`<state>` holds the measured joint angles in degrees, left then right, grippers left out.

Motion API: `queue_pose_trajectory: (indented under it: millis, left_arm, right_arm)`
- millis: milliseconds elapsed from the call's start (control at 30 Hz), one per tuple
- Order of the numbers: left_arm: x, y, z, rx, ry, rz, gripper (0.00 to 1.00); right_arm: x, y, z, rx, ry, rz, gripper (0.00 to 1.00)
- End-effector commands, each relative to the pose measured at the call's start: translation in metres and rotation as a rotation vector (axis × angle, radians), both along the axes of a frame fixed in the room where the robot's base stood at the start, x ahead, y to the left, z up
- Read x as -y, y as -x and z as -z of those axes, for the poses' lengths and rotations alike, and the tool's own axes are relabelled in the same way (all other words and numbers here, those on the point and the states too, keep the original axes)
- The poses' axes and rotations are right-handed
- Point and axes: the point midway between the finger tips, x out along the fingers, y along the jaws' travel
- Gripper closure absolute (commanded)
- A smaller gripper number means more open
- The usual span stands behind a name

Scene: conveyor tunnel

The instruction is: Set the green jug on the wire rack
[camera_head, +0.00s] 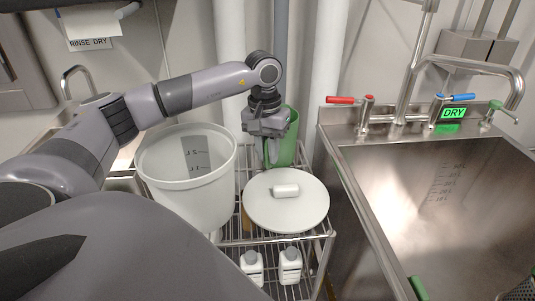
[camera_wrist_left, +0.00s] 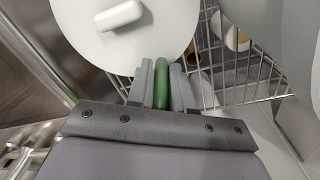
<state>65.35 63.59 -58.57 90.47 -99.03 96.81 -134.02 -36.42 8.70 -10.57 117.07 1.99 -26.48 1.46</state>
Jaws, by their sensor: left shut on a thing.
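The green jug (camera_head: 289,140) stands upright at the back of the wire rack (camera_head: 262,240), behind a round white lid. My left gripper (camera_head: 271,153) is at the jug's near left side and shut on it. In the left wrist view a green strip of the jug, likely its handle (camera_wrist_left: 160,84), sits between the two fingers (camera_wrist_left: 161,88). The lid and gripper hide the jug's base, so I cannot tell whether it touches the rack. The rack's wires also show in the left wrist view (camera_wrist_left: 238,80). My right gripper is not in view.
A large white bucket (camera_head: 187,190) stands left of the jug. The white lid (camera_head: 287,215) with a handle covers the rack's front top. White bottles (camera_head: 290,265) stand on the lower shelf. A steel sink (camera_head: 440,190) with taps is on the right.

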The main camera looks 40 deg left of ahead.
Motion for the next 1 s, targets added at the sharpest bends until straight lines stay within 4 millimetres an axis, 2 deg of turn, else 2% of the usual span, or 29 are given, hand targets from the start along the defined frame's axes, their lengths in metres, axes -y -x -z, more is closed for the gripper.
queue_pose_trajectory:
  millis: [67,400,433,500,833,1000]
  left_arm:
    - [0.000,0.000,0.008,0.000,0.000,-0.001,1.00]
    - [0.000,0.000,0.011,0.001,0.001,-0.001,1.00]
    - [0.000,0.000,0.011,0.001,0.001,-0.001,0.76]
    - [0.000,0.000,0.011,0.001,0.001,0.000,0.54]
    - [0.000,0.000,0.008,0.001,0.001,0.000,0.54]
    - [-0.001,-0.001,-0.012,0.006,0.001,0.000,0.54]
  right_arm:
    - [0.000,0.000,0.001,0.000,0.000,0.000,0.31]
    - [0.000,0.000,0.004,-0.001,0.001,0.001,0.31]
    - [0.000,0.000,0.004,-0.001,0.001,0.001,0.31]
    - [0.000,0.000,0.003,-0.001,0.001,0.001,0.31]
    - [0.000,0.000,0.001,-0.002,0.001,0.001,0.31]
    - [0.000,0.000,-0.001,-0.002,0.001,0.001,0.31]
